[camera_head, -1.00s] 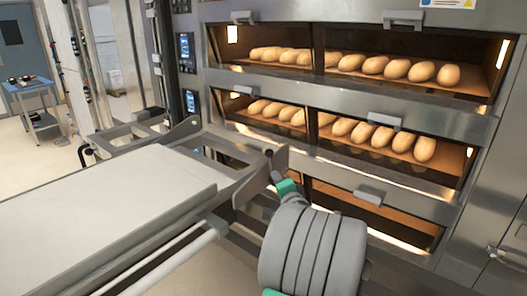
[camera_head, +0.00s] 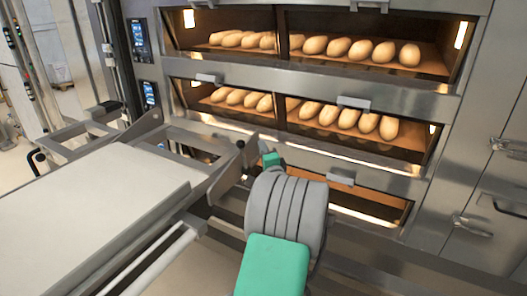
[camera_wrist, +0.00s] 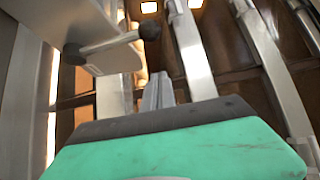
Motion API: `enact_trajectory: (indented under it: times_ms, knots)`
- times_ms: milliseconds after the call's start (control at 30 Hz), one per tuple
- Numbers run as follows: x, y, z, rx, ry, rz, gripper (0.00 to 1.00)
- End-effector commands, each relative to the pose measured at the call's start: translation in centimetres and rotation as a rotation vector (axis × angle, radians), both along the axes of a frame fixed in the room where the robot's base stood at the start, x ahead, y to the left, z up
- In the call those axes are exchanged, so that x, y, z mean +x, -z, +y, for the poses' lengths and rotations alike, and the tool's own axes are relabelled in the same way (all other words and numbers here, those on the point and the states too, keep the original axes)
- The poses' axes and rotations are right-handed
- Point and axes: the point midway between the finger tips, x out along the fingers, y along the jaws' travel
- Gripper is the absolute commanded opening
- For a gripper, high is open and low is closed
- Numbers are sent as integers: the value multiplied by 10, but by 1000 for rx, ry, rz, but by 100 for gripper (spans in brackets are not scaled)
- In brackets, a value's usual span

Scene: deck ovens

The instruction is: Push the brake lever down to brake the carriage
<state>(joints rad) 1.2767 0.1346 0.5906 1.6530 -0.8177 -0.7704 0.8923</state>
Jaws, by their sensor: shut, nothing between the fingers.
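The carriage (camera_head: 95,195) with its pale flat deck stands at the left of the head view, its end plate near the ovens. A dark round knob (camera_head: 240,144) sits at the top of that plate. The wrist view shows a metal plate (camera_wrist: 110,50) with two dark knobs, one at the right (camera_wrist: 150,27) and one at the left (camera_wrist: 75,53). I cannot tell for sure which part is the brake lever. My gripper (camera_wrist: 158,92) is shut and empty, below and just right of the right knob, apparently apart from it. In the head view my arm mostly hides it.
The deck ovens (camera_head: 240,80) fill the background, with bread loaves (camera_head: 345,118) on lit shelves. Oven handles (camera_head: 340,177) stick out near my arm. A dark hooked handle (camera_head: 38,157) is at the carriage's far left. Carriage rails (camera_head: 150,260) run below the deck.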

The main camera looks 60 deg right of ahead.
Motion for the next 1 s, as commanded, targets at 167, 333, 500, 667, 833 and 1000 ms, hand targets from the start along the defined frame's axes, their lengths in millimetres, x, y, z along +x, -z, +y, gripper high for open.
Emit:
enact_trajectory:
  times_ms: [167,333,500,667,833,1000]
  knots:
    - [29,-8,-26,0,-1,2,0]
    - [44,-5,-9,2,-1,1,0]
    - [49,-1,4,-1,1,0,0]
    - [49,0,6,-1,2,1,0]
    - [49,0,6,-1,2,0,0]
    - [45,4,4,-11,9,-1,0]
